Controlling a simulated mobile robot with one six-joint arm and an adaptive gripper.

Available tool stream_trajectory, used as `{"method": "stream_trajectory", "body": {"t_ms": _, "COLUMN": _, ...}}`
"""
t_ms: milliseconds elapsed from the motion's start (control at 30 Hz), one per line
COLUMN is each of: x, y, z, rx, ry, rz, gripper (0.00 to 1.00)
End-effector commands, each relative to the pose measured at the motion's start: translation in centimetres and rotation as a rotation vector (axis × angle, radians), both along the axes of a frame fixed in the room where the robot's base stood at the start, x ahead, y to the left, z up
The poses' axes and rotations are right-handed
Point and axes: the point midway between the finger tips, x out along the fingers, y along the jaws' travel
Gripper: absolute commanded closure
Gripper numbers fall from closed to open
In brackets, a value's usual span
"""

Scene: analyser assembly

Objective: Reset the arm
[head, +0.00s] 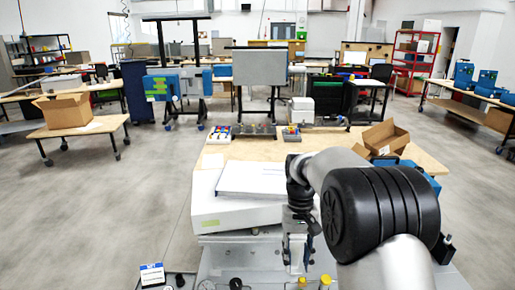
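My arm reaches in from the lower right of the head view, its large black joint in front. Its wrist bends down at the centre. My gripper (297,262) appears to hang below the wrist, in front of the white analyser housing (232,213). It is small and partly lost among metal parts, so I cannot tell whether its fingers are open or shut, or whether it holds anything. A flat white panel (252,178) lies on top of the housing.
The wooden table (260,150) carries small trays of coloured parts (219,133) and an open cardboard box (382,138). A blue and white box (152,274) and yellow-capped items (325,281) are in front. Another cardboard box (63,110) stands on a left table. The floor at left is clear.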

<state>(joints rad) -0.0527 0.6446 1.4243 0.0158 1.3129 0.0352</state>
Motion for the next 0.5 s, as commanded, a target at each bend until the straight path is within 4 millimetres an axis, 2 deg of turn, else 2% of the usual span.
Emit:
{"method": "stream_trajectory", "body": {"t_ms": 33, "x": -1.2, "y": -0.3, "z": 2.4, "rx": 0.001, "ry": -0.04, "rz": -0.001, "gripper": 0.67}}
{"method": "stream_trajectory", "body": {"t_ms": 200, "x": -5.7, "y": -1.0, "z": 8.2, "rx": 0.004, "ry": -0.163, "rz": -0.004, "gripper": 0.67}}
{"method": "stream_trajectory", "body": {"t_ms": 333, "x": -9.8, "y": -1.6, "z": 11.4, "rx": 0.005, "ry": -0.257, "rz": -0.006, "gripper": 0.67}}
{"method": "stream_trajectory", "body": {"t_ms": 500, "x": -15.6, "y": -2.2, "z": 13.8, "rx": 0.004, "ry": -0.379, "rz": -0.009, "gripper": 0.67}}
